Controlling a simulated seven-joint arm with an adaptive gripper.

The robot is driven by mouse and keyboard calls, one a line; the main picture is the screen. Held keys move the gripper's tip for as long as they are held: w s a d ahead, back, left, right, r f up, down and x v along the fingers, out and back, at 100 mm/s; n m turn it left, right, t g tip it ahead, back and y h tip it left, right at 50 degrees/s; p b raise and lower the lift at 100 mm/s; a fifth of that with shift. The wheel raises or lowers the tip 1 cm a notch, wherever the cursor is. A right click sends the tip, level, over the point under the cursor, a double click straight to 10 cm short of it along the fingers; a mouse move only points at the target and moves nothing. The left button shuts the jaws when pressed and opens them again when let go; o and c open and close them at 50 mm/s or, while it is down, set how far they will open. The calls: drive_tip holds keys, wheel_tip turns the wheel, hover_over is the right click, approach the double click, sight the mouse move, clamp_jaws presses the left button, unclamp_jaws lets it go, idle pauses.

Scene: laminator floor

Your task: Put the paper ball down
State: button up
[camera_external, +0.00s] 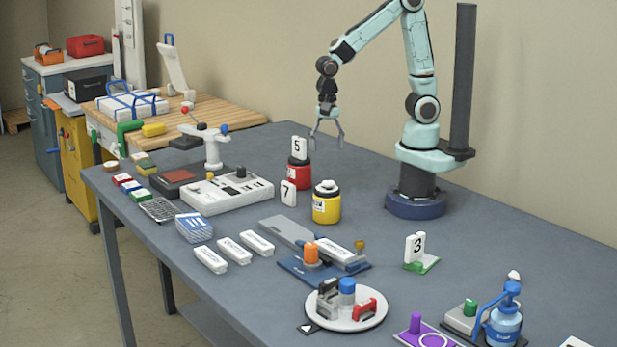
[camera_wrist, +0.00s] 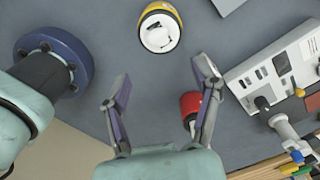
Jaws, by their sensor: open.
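My gripper (camera_external: 327,138) is open and hangs in the air above the back part of the table; nothing shows between its fingers. In the wrist view my gripper (camera_wrist: 162,82) also shows open and empty. A yellow jar (camera_external: 326,210) stands upright in front of it, with a small white lump (camera_external: 327,186) on its top. The wrist view shows the yellow jar (camera_wrist: 158,7) beyond the fingertips, with a white top. I cannot tell whether the lump is the paper ball. Another small white piece (camera_external: 514,275) shows at the right, above a blue pump bottle (camera_external: 504,325).
A red can (camera_external: 299,174) with a "5" card stands beside the jar; it shows near the right finger in the wrist view (camera_wrist: 190,103). A white control panel (camera_external: 227,192) lies left. A "3" card (camera_external: 415,246) stands right. Bare table lies between jar and my base.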

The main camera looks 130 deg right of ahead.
drive_tip(key=s+a+r+n, duration=0.3)
drive_tip(key=s+a+n, duration=0.2)
drive_tip(key=n, duration=0.7)
drive_tip(key=s+a+r+n, duration=0.3)
drive_tip(key=s+a+n, duration=0.3)
drive_tip(key=n, duration=0.6)
drive_tip(key=shift+s+a+n+y, duration=0.2)
drive_tip(key=shift+a+n+y, duration=0.2)
